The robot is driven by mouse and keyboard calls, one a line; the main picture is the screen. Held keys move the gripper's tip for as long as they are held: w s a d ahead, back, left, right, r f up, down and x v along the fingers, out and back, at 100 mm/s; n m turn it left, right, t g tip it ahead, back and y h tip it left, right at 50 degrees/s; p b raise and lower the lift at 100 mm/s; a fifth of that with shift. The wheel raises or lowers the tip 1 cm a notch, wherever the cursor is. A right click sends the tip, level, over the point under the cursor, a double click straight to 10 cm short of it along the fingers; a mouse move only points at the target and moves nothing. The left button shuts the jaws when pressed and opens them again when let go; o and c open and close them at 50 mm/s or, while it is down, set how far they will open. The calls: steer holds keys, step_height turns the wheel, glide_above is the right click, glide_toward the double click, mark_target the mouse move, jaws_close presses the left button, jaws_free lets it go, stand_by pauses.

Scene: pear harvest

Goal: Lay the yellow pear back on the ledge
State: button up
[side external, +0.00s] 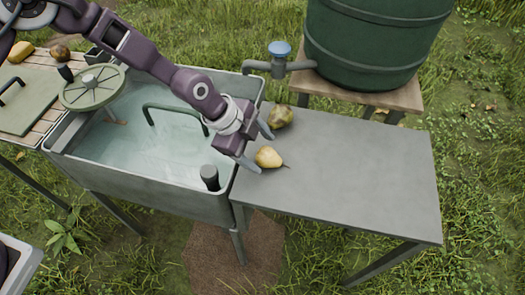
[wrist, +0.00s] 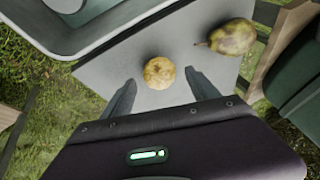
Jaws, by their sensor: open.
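The yellow pear (side external: 268,157) lies on its side on the grey ledge (side external: 350,180), near the end beside the basin, its stem pointing right. In the wrist view the pear (wrist: 160,72) shows roundish, just ahead of and between my fingertips, with ledge visible around it. My gripper (side external: 258,148) is open, with one finger at each side of the pear's near end. The wrist view shows both fingers (wrist: 162,83) apart with nothing clamped. Whether a finger touches the pear I cannot tell.
A mottled brown-green pear (side external: 280,117) lies close behind on the ledge. A water-filled basin (side external: 225,208) adjoins at left, with a dark upright post (side external: 210,177). A green barrel (side external: 375,45) with a tap (side external: 280,60) stands behind. The ledge's right side is clear.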

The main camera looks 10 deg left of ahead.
steer(key=v, duration=1)
steer(key=s+a+r+n+t+y, duration=0.15)
steer(key=s+a+r+n, duration=0.3)
steer(key=a+r, duration=0.45)
steer(key=s+a+r+n+t+y, duration=0.1)
steer(key=s+a+r+n+y, duration=0.3)
steer(key=a+r, duration=0.45)
steer(key=s+a+r+n, duration=0.1)
steer(key=s+a+n, duration=0.3)
steer(key=s+n, duration=0.2)
steer(key=s+a+r+n, duration=0.1)
steer(key=s+a+n, duration=0.3)
steer(key=s, duration=0.6)
steer(key=shift+s+a+r+n+t, duration=0.3)
steer(key=shift+r+n+t, duration=0.1)
steer(key=shift+n, duration=0.45)
steer(key=shift+h, duration=0.25)
